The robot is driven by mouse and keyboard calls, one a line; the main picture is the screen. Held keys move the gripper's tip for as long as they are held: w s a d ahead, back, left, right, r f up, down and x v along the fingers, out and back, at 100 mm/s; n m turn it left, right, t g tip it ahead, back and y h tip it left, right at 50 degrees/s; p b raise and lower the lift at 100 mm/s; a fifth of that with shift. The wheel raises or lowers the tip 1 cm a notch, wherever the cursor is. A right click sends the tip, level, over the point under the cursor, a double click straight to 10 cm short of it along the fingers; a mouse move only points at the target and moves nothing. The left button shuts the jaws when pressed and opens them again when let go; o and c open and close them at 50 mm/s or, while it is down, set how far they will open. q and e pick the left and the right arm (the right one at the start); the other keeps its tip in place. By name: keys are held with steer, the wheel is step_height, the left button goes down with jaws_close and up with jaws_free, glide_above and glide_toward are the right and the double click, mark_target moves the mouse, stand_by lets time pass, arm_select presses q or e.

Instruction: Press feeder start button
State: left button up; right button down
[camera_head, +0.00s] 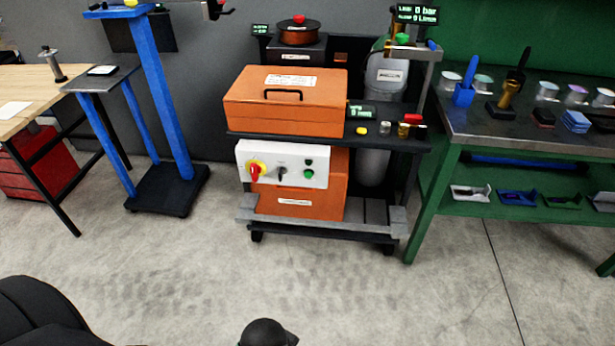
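A white control panel (241,158) is on the front of an orange welding machine (329,206) in the middle of the view. A small green button (308,173) sits at the panel's right side, with a small dark round part just above it. A red and yellow rotary switch (257,170) is at the panel's left, and a black knob is between. A wire feeder with a copper-coloured spool (298,33) stands behind. I cannot read which button is labelled feeder start.
An orange case (258,115) lies on the cart's dark shelf. A grey gas cylinder (387,75) stands behind right. A blue stand (157,100) is left, a green workbench (432,185) right. The concrete floor (190,265) before the cart is clear.

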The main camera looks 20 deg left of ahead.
arm_select(q)
jaws_close()
stand_by(1.3)
